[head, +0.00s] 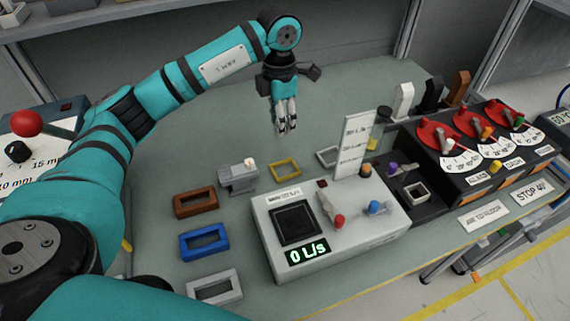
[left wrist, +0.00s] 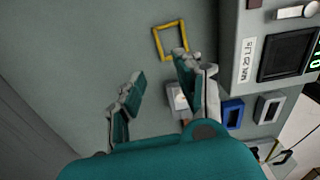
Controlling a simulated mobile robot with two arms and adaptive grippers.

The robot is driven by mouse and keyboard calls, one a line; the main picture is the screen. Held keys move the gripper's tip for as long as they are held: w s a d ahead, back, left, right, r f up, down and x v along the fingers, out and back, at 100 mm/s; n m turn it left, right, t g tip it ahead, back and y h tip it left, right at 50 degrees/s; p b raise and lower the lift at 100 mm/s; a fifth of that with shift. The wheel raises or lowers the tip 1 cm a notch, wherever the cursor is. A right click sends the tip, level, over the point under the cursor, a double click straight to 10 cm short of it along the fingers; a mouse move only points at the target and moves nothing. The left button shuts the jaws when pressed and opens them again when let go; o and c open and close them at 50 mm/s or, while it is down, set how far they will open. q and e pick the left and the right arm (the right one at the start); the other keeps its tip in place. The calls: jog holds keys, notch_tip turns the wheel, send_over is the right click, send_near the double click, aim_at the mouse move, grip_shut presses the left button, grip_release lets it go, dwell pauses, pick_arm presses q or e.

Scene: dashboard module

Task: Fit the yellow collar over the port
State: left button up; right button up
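The yellow collar (head: 285,178) is a thin rectangular frame lying flat on the grey-green table, behind the white console. It also shows in the left wrist view (left wrist: 156,44), near the top. My left gripper (head: 286,129) is above the table, fingers pointing down, behind the collar in the head view. In the left wrist view its fingers (left wrist: 159,67) are spread apart and empty, and the collar lies beyond the right fingertip. A pale square frame (head: 415,187) stands on the dark module right of the console; I cannot tell whether this is the port. My right gripper is out of view.
The white console (head: 264,237) reads "0 L/s". Brown (head: 196,203), blue (head: 204,244) and grey (head: 214,286) frames lie left of it, with a small grey block (head: 238,179). An upright white label card (head: 354,147) stands near the collar. The table behind is clear.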

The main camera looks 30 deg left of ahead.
aim_at(281, 161)
pick_arm(q)
notch_tip(281, 161, down, 7)
jog(key=shift+w+a+f+p, duration=0.1)
jog(key=shift+w+p, duration=0.05)
jog(key=shift+p, duration=0.4)
jog(key=shift+f, duration=0.2)
notch_tip(281, 161, down, 5)
jog(key=shift+r+p, duration=0.2)
jog(key=shift+p, duration=0.35)
jog(key=shift+f, duration=0.55)
grip_shut()
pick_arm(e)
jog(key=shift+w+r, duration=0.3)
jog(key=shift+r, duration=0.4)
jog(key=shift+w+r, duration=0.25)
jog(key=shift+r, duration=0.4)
